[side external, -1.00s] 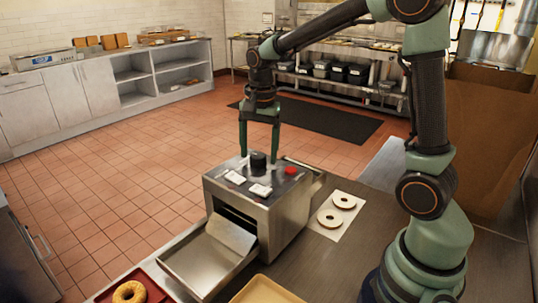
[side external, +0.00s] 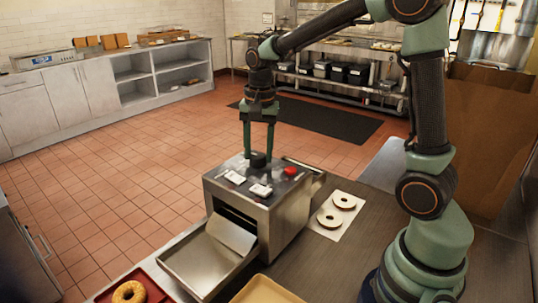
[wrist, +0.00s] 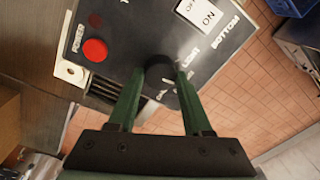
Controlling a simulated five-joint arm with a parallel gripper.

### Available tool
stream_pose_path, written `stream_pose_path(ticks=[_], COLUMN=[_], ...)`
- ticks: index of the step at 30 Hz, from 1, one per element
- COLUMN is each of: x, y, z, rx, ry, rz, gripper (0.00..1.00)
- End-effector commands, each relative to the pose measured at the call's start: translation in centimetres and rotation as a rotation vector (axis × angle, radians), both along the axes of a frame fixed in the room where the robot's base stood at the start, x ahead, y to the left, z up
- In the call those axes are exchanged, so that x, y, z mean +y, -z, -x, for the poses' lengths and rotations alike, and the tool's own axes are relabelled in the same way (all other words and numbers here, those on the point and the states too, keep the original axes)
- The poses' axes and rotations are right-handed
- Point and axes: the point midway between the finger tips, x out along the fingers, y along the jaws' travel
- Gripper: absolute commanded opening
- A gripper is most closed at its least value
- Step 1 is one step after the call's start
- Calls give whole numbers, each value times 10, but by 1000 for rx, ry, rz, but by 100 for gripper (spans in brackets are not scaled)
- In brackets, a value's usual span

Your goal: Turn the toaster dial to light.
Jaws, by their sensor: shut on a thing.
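The toaster (side external: 262,215) is a steel box on the counter with a dark control panel on top. Its dial (side external: 259,160) is a short black knob on that panel. My gripper (side external: 258,151) points straight down and is shut on the dial, one finger on each side. In the wrist view the dial (wrist: 160,66) shows between the fingertips, beside the printed word LIGHT (wrist: 190,48). Another label is partly hidden by the fingers. I cannot tell which way the dial points.
A red button (side external: 290,171), labelled POWER in the wrist view, and white switches (side external: 260,190) share the panel. A steel chute (side external: 207,262) sticks out in front. Cut bagel halves (side external: 329,219) lie on paper at right. A red tray (side external: 158,292) holds a bagel (side external: 129,292).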

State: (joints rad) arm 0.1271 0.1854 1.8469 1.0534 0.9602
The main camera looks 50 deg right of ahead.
Motion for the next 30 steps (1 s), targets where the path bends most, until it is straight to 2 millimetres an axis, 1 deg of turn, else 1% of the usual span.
stream_pose_path(ticks=[18, 24, 30], x=[-3, -3, -3], y=[0, 1, 1], z=[1, 1, 1], rx=[37, 48, 55], ry=[-556, -708, -818], rz=[17, 17, 16], gripper=[0, 0, 0])
